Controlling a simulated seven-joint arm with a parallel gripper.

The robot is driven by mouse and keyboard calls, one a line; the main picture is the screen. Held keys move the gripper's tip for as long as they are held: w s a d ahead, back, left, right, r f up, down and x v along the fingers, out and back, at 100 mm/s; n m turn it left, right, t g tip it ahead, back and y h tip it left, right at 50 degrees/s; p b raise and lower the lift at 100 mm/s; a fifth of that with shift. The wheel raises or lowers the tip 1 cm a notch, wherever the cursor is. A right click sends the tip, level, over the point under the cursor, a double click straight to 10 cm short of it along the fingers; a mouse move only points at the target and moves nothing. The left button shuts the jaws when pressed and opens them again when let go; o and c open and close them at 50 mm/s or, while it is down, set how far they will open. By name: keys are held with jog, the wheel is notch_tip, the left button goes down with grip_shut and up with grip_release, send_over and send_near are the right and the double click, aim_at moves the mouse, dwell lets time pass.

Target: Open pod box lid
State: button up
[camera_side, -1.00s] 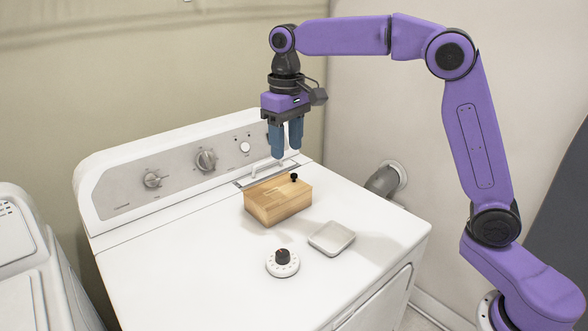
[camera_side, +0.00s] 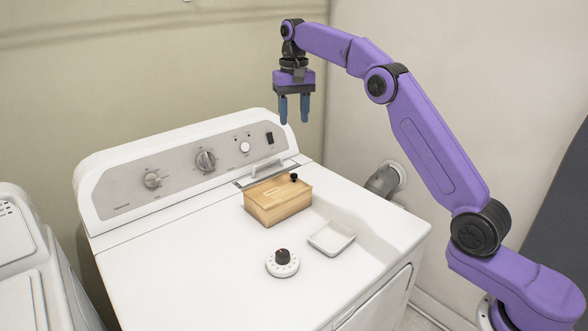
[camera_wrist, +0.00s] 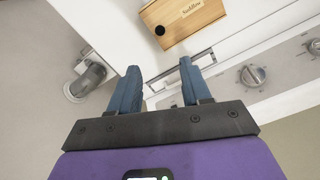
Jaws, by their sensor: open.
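The pod box (camera_side: 278,204) is a light wooden box on the white machine's top, near its back edge. Its lid (camera_side: 272,190) looks closed and has a small black knob (camera_side: 294,177) near one corner. The box also shows at the top of the wrist view (camera_wrist: 190,22), with dark lettering on its lid and the knob (camera_wrist: 160,30) facing my gripper. My gripper (camera_side: 294,122) is open and empty, pointing down. It is in the air well above the box and towards the machine's back. Its two blue fingers (camera_wrist: 158,84) stand apart in the wrist view.
A white machine (camera_side: 190,265) bears a control panel (camera_side: 190,165) with knobs, a metal handle (camera_side: 267,168), a small white tray (camera_side: 331,238) and a white dial with a dark knob (camera_side: 282,262). A pipe fitting (camera_side: 385,180) juts from the wall. Another white appliance (camera_side: 35,290) stands at left.

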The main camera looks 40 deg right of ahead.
aim_at(293, 174)
notch_tip(293, 174, down, 16)
jog(key=shift+f, duration=0.15)
dwell(0.6)
jog(key=shift+a, duration=0.1)
grip_shut()
